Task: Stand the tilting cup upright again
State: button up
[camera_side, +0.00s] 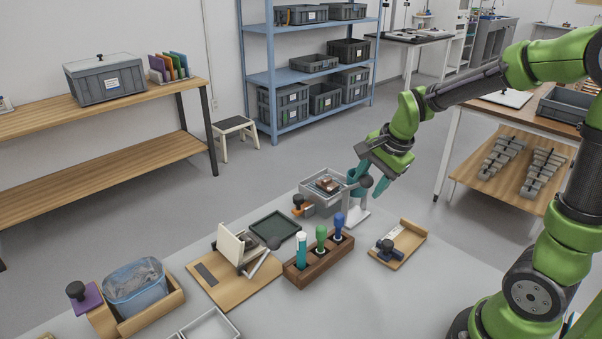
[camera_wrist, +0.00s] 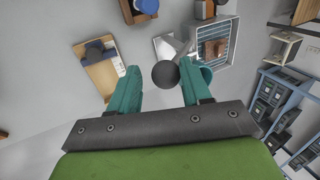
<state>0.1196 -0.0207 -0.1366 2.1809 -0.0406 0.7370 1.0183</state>
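My gripper (camera_side: 371,181) is open, its two teal fingers apart, above the back right of the worktable. In the wrist view, my gripper (camera_wrist: 159,70) has a dark round knob (camera_wrist: 165,74) showing between its fingers. The knob (camera_side: 366,181) belongs to a pale stand (camera_side: 358,216) on the table.
A grey crate (camera_side: 318,196) with brown pieces stands just left of the stand. A wooden block (camera_side: 318,259) with several upright handled tools is in front. A wooden tray (camera_side: 404,248) with a dark-blue stamp lies to the right. A translucent blue tub (camera_side: 137,290) leans at the far left.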

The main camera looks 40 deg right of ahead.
jog(key=shift+v, duration=2)
jog(key=shift+r, duration=0.1)
jog(key=shift+n, duration=0.5)
jog(key=s+a+r+n+t+y, duration=0.2)
jog(key=s+a+r+n+t, duration=0.1)
jog(key=s+a+n, duration=0.7)
jog(key=r+n, duration=0.1)
jog(key=n, duration=0.2)
jog(key=shift+s+a+r, duration=0.3)
jog(key=shift+s+a, duration=0.05)
jog(key=shift+a, duration=0.05)
